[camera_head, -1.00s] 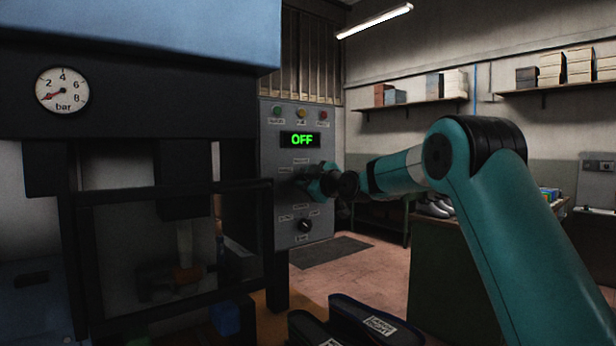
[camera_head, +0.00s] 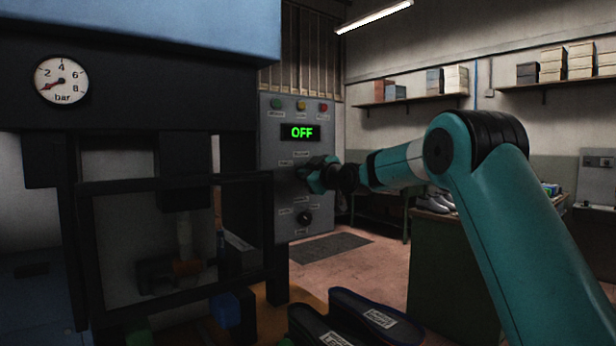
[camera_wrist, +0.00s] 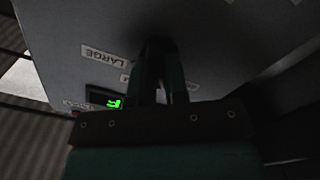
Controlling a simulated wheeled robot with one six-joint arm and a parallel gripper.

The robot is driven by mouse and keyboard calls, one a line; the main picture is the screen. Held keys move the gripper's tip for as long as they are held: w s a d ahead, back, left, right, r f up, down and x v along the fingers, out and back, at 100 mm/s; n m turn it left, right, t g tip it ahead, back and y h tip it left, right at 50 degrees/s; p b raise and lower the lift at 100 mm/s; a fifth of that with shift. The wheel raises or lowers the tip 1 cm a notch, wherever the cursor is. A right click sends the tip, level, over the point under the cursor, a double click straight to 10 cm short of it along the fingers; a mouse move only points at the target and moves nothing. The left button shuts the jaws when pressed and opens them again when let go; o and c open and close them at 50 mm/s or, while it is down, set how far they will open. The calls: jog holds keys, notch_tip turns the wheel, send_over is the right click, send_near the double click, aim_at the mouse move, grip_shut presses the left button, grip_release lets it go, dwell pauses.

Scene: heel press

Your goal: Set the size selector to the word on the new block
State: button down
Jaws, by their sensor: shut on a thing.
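My gripper (camera_head: 310,173) is at the grey control panel (camera_head: 272,180), shut on the upper knob, which it mostly hides in the head view. In the wrist view the fingers of my gripper (camera_wrist: 160,68) close on this dark knob (camera_wrist: 158,45). A label reading LARGE (camera_wrist: 103,56) is beside it; another label, starting with M, is partly covered by a finger. The knob's pointer direction cannot be seen. Two dark shoe-shaped pieces (camera_head: 352,305) with white labels lie at the bottom of the head view; their words are not readable.
A second black knob (camera_head: 304,217) is lower on the panel. The green display (camera_head: 300,132) reads OFF, below several coloured buttons. The press frame (camera_head: 175,187) stands at left, with a gauge (camera_head: 61,80) above and a blue block (camera_head: 225,310) near its base.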

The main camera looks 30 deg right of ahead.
jog(key=shift+d+m+b, duration=0.15)
jog(key=shift+d+m, duration=0.05)
jog(key=shift+m, duration=3.85)
jog(key=shift+d+m+b, duration=0.15)
jog(key=shift+m, duration=3.9)
jog(key=c, duration=1.1)
grip_release()
jog(key=shift+c, duration=0.2)
jog(key=s+d+b, duration=0.3)
jog(key=s+b, duration=0.2)
jog(key=s, duration=1.2)
jog(key=shift+d+b, duration=0.15)
jog(key=shift+b, duration=0.25)
